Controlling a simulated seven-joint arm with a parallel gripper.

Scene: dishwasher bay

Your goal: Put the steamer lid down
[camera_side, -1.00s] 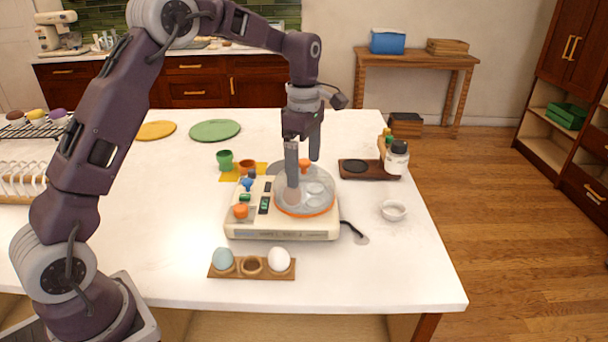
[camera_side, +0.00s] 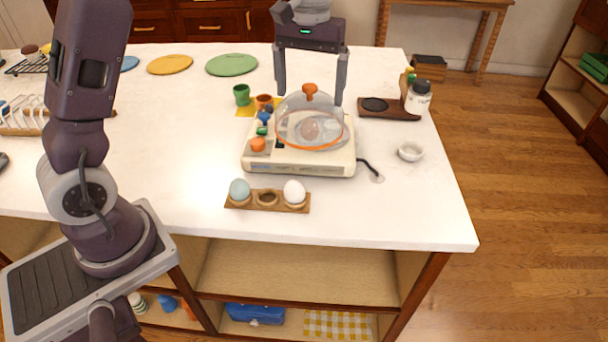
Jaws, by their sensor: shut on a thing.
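The steamer lid (camera_side: 293,118) is a clear dome with an orange knob and an orange rim. It is over the round top of the cream steamer base (camera_side: 300,168), and its rim looks level. I cannot tell whether the rim bears on the base. An egg shows through the dome. My gripper (camera_side: 311,98) comes down from above, with one finger to each side of the knob. The exact contact at the fingertips is hard to see.
A wooden holder (camera_side: 267,199) with two eggs stands in front. A white bowl (camera_side: 410,151), a dark wooden tray (camera_side: 392,113) and a jar (camera_side: 418,98) are to the right. A green cup (camera_side: 242,95) stands behind left. The counter's front right is clear.

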